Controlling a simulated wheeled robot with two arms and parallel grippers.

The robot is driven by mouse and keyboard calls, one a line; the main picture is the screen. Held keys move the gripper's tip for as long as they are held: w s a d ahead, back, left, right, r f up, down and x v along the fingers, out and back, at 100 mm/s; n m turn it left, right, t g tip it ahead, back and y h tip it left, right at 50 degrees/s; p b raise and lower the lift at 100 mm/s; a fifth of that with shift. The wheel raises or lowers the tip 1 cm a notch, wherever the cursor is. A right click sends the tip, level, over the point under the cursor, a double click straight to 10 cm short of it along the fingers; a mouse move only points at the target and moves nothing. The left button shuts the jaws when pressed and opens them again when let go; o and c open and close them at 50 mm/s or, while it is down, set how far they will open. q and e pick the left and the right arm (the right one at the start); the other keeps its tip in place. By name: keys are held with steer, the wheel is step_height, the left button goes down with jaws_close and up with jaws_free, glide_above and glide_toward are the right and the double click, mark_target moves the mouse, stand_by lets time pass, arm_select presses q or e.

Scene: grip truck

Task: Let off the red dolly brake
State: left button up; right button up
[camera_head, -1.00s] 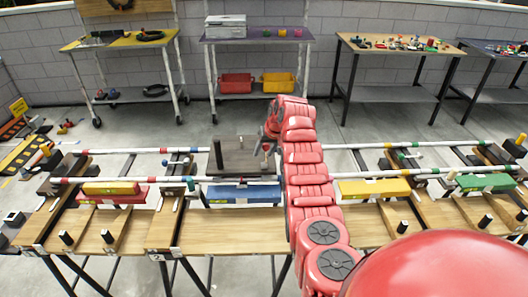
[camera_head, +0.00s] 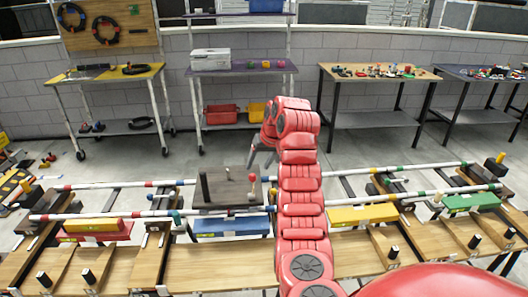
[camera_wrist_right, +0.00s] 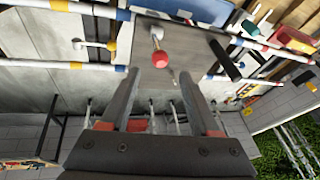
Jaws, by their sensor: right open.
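The dolly (camera_head: 225,190) is a dark grey flat platform sitting across the two striped rails, left of my right arm. A lever with a red ball knob (camera_head: 252,178) stands at its right side. In the right wrist view the red knob (camera_wrist_right: 160,59) sits on a pale stem, just beyond and between my fingertips, over the grey platform (camera_wrist_right: 185,55). My right gripper (camera_head: 263,158) is open, empty and pointing down above the knob; its two fingers (camera_wrist_right: 158,78) also show in the wrist view. I cannot tell that they touch the knob. My left gripper is not in view.
A dark post (camera_head: 228,174) stands on the platform. Below the rails lie a blue block (camera_head: 230,226) and yellow blocks (camera_head: 362,214). A wooden bench (camera_head: 220,265) runs along the front. Shelves and tables (camera_head: 378,78) stand by the back wall, with open floor between.

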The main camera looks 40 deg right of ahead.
steer(key=shift+p+v, duration=1.1)
steer(key=shift+v, duration=1.85)
